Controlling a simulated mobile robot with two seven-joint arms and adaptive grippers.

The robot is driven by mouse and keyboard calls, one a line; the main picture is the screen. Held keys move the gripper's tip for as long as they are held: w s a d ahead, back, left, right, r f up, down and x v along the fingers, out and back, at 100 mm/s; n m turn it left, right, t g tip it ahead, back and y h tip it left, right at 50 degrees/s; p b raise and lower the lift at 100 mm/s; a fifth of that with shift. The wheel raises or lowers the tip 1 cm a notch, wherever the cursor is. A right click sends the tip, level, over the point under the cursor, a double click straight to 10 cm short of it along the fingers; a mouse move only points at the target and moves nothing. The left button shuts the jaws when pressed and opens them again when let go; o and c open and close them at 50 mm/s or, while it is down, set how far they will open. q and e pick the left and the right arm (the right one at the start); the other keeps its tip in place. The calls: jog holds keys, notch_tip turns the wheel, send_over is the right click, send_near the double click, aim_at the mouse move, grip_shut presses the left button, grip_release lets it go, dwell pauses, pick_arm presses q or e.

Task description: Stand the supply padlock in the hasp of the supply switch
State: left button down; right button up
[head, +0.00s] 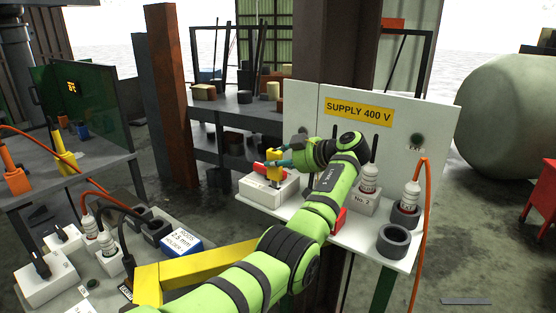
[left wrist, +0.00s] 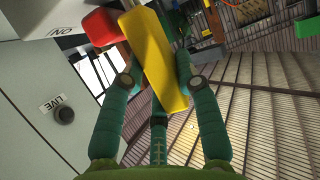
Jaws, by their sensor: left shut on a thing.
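My left gripper (head: 281,163) is shut on a yellow block-shaped thing, which I take for the supply padlock (head: 273,158). In the head view it is upright at the white box (head: 262,195) on the shelf under the SUPPLY 400 V panel; I cannot tell whether they touch. In the left wrist view the yellow body (left wrist: 160,62) lies between my green fingers, tilted in the picture. A red part (left wrist: 101,27) shows to its left, near a white face marked ON. I cannot make out the shackle or the hasp. My right gripper is not in view.
The supply panel (head: 385,120) rises behind my left arm. A box marked No 2 (head: 364,202), white plugs and dark grey rings stand on the shelf to the right, with an orange cable (head: 424,215). A bench with sockets and cables is at the lower left.

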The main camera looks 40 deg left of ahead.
pick_arm(q)
jog(key=shift+f+b, duration=0.5)
jog(key=shift+f, duration=0.3)
jog(key=c, duration=0.8)
grip_release()
jog(key=shift+s, duration=0.1)
jog(key=shift+c, duration=0.2)
jog(key=shift+f, duration=0.1)
jog(key=v, duration=0.8)
